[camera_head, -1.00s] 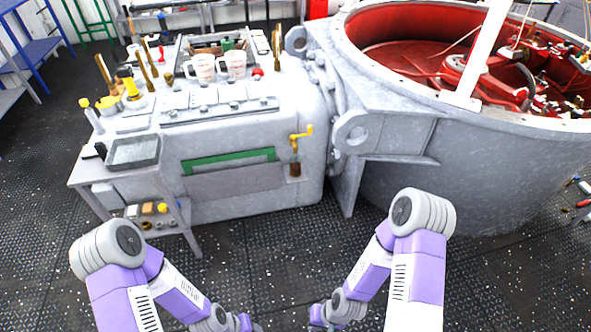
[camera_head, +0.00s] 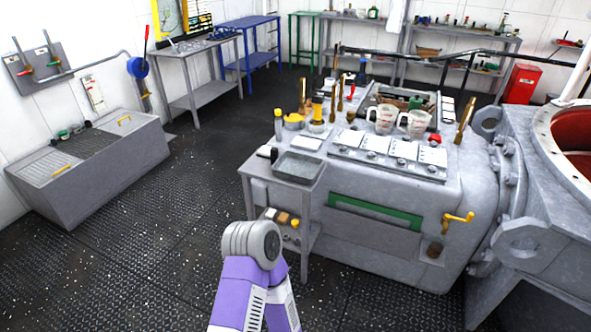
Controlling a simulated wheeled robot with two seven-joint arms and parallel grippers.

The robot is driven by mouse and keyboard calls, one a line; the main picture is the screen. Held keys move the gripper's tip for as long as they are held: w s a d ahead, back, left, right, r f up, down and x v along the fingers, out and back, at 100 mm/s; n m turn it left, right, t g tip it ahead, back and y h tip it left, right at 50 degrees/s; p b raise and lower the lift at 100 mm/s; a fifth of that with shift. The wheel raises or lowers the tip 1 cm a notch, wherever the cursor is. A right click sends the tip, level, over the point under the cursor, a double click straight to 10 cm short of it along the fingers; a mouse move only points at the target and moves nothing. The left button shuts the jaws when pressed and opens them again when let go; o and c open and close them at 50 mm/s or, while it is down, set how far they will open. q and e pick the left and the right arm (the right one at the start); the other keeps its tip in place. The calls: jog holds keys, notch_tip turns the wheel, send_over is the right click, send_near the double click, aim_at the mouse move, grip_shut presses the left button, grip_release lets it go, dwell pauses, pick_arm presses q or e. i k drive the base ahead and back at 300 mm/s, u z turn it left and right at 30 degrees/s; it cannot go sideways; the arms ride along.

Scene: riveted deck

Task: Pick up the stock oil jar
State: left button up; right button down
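I cannot tell for sure which thing is the stock oil jar. Only part of my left arm shows at the bottom, well in front of the machine.
A small side table with a grey tray (camera_head: 300,166) stands at the machine's left end. A large round vessel (camera_head: 545,250) joins its right side. A low grey bin (camera_head: 95,165), a metal bench (camera_head: 200,57) and a blue bench (camera_head: 250,25) line the wall. The dark floor at left is clear.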

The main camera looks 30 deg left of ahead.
aim_at(436, 249)
jog(key=u, duration=0.55)
jog(key=i, duration=1.75)
jog(key=z, duration=0.5)
